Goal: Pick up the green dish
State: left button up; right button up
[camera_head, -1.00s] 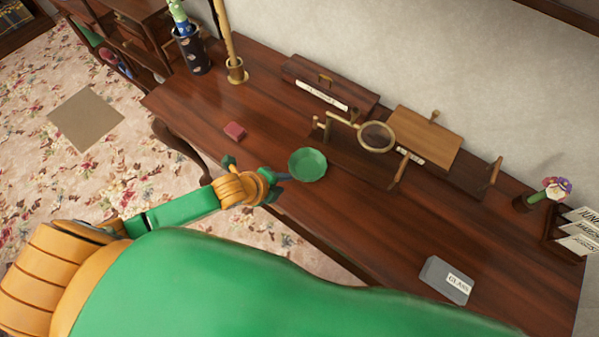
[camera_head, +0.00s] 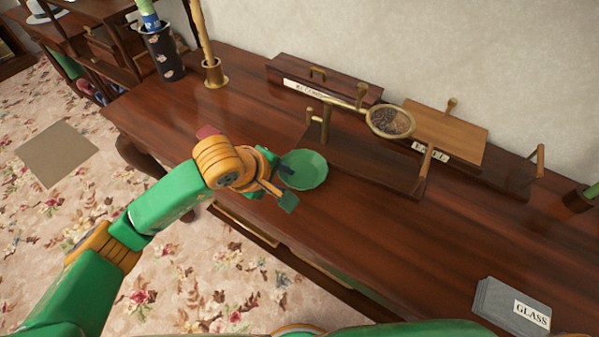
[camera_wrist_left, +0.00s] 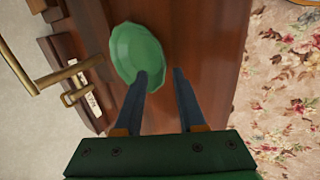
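The green dish (camera_head: 305,170) is a shallow, faceted bowl lying on the dark wooden desk (camera_head: 400,240), in front of a brass magnifier. My left gripper (camera_head: 287,181) is at the dish's near left edge. In the left wrist view the dish (camera_wrist_left: 137,52) is ahead of the gripper (camera_wrist_left: 160,75), a little left of centre. The two dark fingers are spread apart. One fingertip overlaps the dish's rim in the picture; I cannot tell whether it touches. The other is over bare wood. My right gripper is in neither view.
A brass magnifier (camera_head: 390,121) stands behind the dish. A red block (camera_head: 207,131) is partly hidden behind my left wrist. A dark cylinder (camera_head: 162,54) stands back left. The desk right of the dish is clear.

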aim_at(303, 172)
pick_arm(q)
jog(key=x, duration=0.3)
jog(key=shift+w+a, duration=0.1)
grip_shut()
dwell(1.2)
